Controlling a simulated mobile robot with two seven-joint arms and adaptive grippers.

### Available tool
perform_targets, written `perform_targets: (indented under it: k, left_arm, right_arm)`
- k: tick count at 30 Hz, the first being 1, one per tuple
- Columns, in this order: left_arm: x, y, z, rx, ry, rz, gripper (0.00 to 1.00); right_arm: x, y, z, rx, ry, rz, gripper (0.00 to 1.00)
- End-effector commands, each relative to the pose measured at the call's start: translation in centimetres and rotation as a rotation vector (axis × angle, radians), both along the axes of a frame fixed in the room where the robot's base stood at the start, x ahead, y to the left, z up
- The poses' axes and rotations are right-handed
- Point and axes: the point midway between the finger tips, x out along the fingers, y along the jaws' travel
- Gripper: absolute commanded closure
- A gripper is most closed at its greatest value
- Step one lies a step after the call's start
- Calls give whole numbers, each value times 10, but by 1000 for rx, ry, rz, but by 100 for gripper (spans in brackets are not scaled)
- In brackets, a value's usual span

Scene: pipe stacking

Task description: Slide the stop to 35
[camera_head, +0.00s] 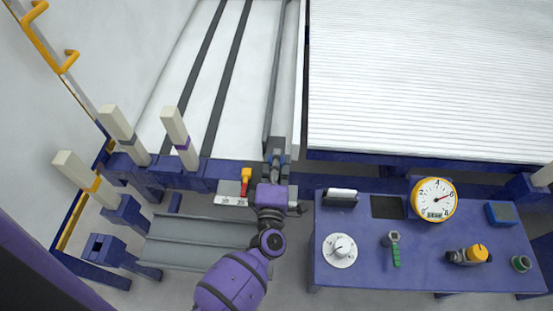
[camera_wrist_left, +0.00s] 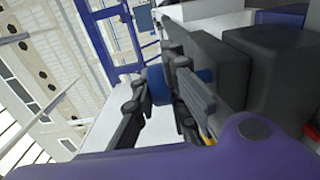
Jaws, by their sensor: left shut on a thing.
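The stop (camera_head: 275,146) is a dark grey block at the near end of the long grey rail in the head view. It also shows as large dark blocks in the wrist view (camera_wrist_left: 215,62). A pale scale plate (camera_head: 229,200) with small printed numbers lies left of my left gripper; my arm hides its right part. My left gripper (camera_head: 276,165) points away from me at the stop. In the wrist view its dark fingers (camera_wrist_left: 162,98) are apart, closed on a part of the stop that is mostly hidden. My right gripper is not in view.
A red and yellow handle (camera_head: 245,181) stands beside the scale plate. Cream posts (camera_head: 178,138) rise at the left. A grey trough (camera_head: 195,241) lies in front.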

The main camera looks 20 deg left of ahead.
Motion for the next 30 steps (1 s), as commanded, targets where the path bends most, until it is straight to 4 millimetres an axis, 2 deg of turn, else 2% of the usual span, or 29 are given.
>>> perform_targets:
  k: [4,12,22,23,26,30]
  left_arm:
    - [-1,4,0,1,0,1,100]
    - [-13,46,1,2,-1,4,100]
    - [-14,48,1,0,-1,-1,100]
    - [-14,48,1,0,-1,-1,84]
    - [-14,48,1,0,-1,-1,71]
    - [-14,48,0,0,-1,0,69]
  right_arm:
    - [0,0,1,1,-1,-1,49]
    - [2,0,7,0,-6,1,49]
    - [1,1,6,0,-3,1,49]
    - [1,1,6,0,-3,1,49]
    - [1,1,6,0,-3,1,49]
    - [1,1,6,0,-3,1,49]
